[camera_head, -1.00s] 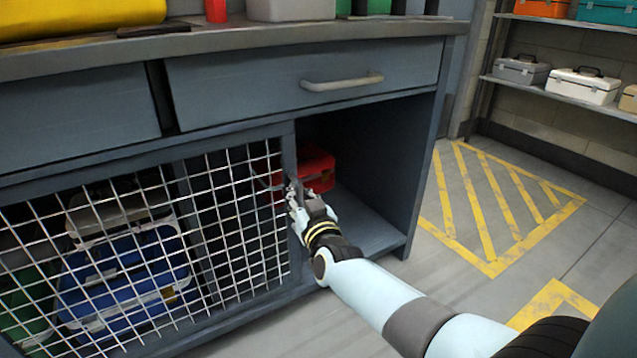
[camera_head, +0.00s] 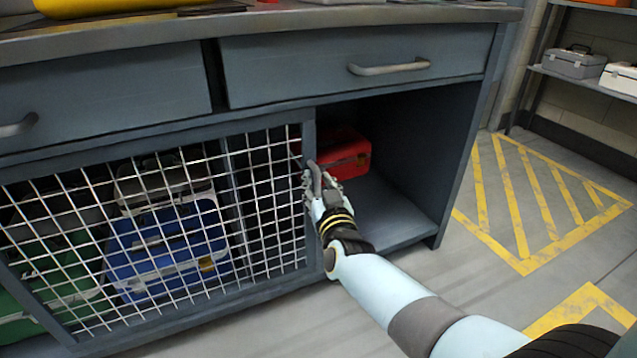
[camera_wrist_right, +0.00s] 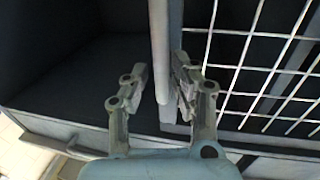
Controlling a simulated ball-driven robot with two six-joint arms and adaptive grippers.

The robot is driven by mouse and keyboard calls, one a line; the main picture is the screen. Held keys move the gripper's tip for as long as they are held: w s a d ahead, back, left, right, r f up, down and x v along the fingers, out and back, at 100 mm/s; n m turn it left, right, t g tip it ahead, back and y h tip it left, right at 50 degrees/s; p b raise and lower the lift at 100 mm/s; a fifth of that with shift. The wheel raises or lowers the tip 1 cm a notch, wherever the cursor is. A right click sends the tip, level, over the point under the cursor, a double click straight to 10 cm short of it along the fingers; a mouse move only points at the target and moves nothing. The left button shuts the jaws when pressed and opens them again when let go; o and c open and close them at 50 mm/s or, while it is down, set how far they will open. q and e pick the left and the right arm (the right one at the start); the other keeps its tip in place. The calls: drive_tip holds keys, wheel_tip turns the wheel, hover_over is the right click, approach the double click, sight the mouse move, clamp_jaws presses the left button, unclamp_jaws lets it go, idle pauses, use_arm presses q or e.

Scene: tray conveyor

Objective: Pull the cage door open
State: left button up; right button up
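The cage door (camera_head: 270,200), a wire mesh in a dark blue-grey frame, covers the left and middle of the lower cabinet (camera_head: 420,120). Its mesh shows at the right of the right wrist view (camera_wrist_right: 255,60). A light upright handle bar (camera_wrist_right: 160,45) runs along the door's free edge. The fingertips' contact is partly hidden. The cabinet is open to the right of the door. My left gripper is out of view.
A red toolbox (camera_head: 350,158) sits inside the open bay, right behind the gripper. A blue toolbox (camera_head: 165,250) and a green one (camera_head: 50,275) stand behind the mesh. Drawers with a handle (camera_head: 390,68) are above. Clear floor (camera_head: 480,280) lies to the right.

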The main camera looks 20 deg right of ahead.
drive_tip(key=shift+o, duration=0.5)
drive_tip(key=shift+w, duration=0.1)
drive_tip(key=s+a, duration=0.1)
drive_tip(key=s, duration=1.1)
drive_tip(key=shift+a, duration=0.25)
